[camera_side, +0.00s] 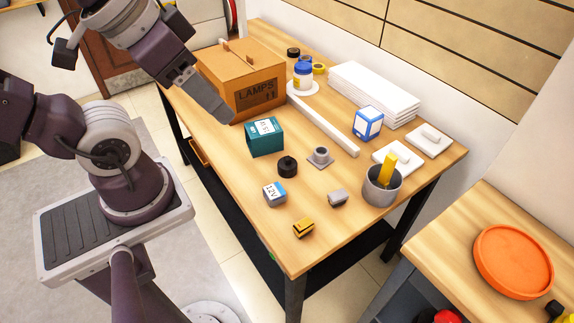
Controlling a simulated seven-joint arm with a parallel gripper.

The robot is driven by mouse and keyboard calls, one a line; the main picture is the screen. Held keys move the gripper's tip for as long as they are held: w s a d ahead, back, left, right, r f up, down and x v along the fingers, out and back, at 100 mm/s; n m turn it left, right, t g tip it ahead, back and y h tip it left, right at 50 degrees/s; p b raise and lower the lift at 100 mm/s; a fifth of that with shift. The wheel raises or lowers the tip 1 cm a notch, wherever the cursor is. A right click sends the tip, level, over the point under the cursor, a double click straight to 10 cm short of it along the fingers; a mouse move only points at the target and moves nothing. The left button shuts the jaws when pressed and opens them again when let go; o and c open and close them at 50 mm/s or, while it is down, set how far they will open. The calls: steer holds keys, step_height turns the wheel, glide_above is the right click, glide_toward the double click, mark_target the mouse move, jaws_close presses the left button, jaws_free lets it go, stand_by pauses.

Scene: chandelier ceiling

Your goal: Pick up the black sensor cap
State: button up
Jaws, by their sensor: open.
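The black sensor cap (287,166) looks like a small round black piece with a narrower top, and stands upright on the wooden table (328,227). It sits just in front of the teal box and left of a small grey round part. My gripper (222,115) hangs above the table's left edge, in front of the cardboard box. It is up and to the left of the cap, clear of it. The jaws are open, and nothing shows between them.
The teal box (265,137) and grey part (320,156) stand close to the cap. A LAMPS cardboard box (243,78) is behind my gripper.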

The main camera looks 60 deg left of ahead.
steer(key=shift+o, duration=0.8)
